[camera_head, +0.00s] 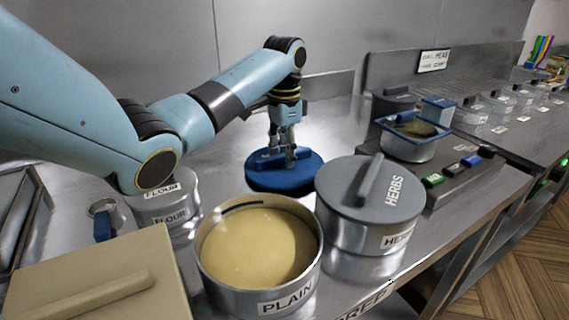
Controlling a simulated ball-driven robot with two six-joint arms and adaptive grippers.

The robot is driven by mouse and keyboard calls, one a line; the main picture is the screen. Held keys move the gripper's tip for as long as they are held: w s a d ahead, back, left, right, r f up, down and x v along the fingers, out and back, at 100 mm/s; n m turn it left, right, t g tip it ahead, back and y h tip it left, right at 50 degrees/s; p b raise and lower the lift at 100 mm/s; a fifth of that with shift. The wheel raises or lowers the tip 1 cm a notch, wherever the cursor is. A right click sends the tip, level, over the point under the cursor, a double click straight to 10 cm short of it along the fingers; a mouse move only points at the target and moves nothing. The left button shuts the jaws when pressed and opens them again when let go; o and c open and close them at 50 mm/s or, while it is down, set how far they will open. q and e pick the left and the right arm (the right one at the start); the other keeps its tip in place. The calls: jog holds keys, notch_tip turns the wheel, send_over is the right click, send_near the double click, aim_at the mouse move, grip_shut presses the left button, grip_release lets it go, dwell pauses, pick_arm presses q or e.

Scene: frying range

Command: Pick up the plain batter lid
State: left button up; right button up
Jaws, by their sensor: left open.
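A round blue lid (264,182) with a bar handle (265,156) lies on the steel counter behind the open pot marked PLAIN (288,302). I can read no label on the lid. The pot holds pale yellow batter. My left gripper (290,158) points down over the lid, its fingers open at the handle's right part. I cannot tell whether the fingers touch the handle or straddle it. The gripper hides part of the handle and lid. My right gripper is not in view.
A grey lidded HERBS pot (345,232) stands close to the blue lid's right. A FLOUR tin (176,209) stands at left, with a beige handled box (107,270) in front. A blue-rimmed container (409,148) stands farther right. The counter behind the lid is clear.

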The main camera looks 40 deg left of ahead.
pick_arm(q)
grip_shut()
dwell(0.3)
